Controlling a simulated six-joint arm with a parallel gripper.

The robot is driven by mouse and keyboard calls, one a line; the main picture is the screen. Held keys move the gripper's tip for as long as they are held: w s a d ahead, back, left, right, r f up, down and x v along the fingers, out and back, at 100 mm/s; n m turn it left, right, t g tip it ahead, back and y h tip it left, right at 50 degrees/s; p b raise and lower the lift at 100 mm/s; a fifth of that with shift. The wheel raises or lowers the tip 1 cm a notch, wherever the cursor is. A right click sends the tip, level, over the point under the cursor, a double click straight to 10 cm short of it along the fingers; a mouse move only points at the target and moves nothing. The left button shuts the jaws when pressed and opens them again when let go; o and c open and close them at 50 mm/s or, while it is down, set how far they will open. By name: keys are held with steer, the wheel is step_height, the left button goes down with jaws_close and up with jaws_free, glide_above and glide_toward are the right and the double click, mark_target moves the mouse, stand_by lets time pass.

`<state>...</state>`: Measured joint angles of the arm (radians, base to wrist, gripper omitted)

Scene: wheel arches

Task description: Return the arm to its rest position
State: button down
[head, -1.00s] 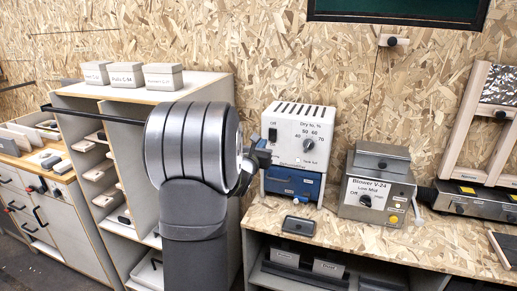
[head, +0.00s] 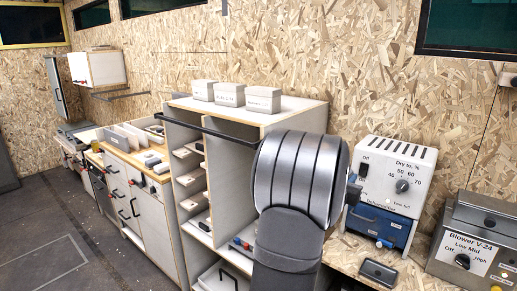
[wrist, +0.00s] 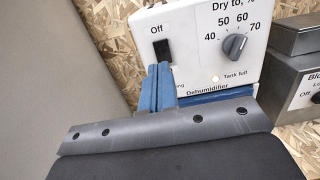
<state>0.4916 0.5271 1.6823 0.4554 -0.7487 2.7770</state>
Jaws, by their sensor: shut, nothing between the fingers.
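My gripper (wrist: 160,72) shows in the wrist view as two blue fingers close together with nothing between them. They are in front of the lower left of the white dehumidifier (wrist: 198,62), below its black switch; I cannot tell whether they touch it. In the head view my arm stands in front of the shelf unit, left of the dehumidifier (head: 397,165). Its grey link hides most of the gripper there. The dehumidifier's dial points up, and its blue tank (head: 377,228) sits in the lower front.
The Blower V-24 box (head: 470,250) stands to the right on the OSB bench, with a small dark tray (head: 378,272) before it. The shelf unit (head: 300,110) carries several grey boxes on top. Drawers (head: 135,200) and open floor (head: 45,235) lie to the left.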

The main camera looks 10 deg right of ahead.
steer(key=w+d+f, duration=0.2)
steer(key=w+d, duration=0.3)
steer(key=shift+t, duration=0.4)
steer(key=shift+v, duration=2.15)
steer(key=shift+w+f, duration=0.1)
